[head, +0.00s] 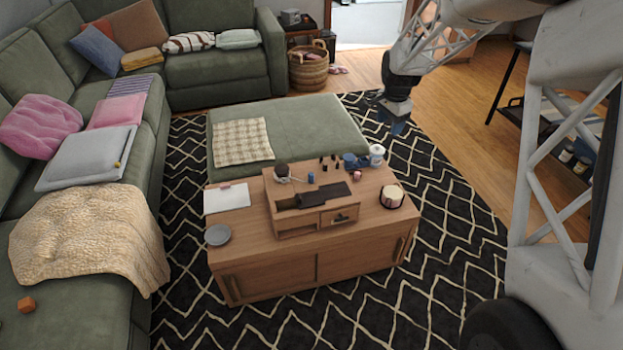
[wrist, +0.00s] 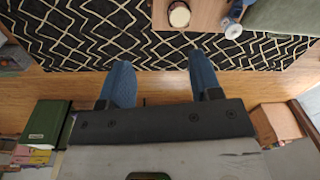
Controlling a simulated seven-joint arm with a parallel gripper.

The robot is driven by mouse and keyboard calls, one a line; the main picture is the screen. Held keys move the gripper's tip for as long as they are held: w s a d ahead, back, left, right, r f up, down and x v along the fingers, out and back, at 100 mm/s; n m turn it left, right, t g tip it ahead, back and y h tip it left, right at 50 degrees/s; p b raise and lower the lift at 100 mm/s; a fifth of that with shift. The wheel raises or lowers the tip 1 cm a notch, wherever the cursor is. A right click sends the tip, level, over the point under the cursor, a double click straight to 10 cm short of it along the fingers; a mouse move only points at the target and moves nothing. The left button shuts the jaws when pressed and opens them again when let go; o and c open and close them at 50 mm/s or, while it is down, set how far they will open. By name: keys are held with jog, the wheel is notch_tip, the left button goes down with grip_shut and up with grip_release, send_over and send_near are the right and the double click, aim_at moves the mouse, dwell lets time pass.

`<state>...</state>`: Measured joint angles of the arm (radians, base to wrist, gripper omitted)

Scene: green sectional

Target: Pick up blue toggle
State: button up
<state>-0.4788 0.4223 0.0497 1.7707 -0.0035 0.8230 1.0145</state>
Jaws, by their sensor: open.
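The wooden coffee table (head: 290,255) stands on the patterned rug in the head view. A small blue piece (head: 311,177) sits upright on its raised top. A larger blue object (head: 350,161) lies at the back right of the table, beside a white roll-like item (head: 377,155). I cannot tell for sure which blue item is the toggle. In the wrist view, the larger blue object (wrist: 234,14) shows at the top edge. My gripper (head: 398,122) hangs in the air behind and right of the table. Its two blue fingers are apart and empty in the wrist view (wrist: 160,78).
A cream round container (head: 391,196) stands at the table's right end. Small dark bottles and a pink item (head: 357,175) stand near the blue pieces. A green ottoman (head: 310,125) sits behind the table. Rug and wood floor are clear below my gripper.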

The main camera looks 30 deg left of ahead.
jog(key=w+a+f+m, duration=0.1)
jog(key=w+a+f, duration=0.2)
jog(key=a+f, duration=1.25)
jog(key=m, duration=0.2)
send_over(310, 174)
jog(key=shift+g, duration=0.4)
notch_tip(310, 174, down, 15)
jog(key=shift+a+f, duration=0.1)
jog(key=shift+f, duration=1.25)
jog(key=shift+f, duration=2.6)
jog(key=shift+c, duration=0.3)
jog(key=c, duration=1)
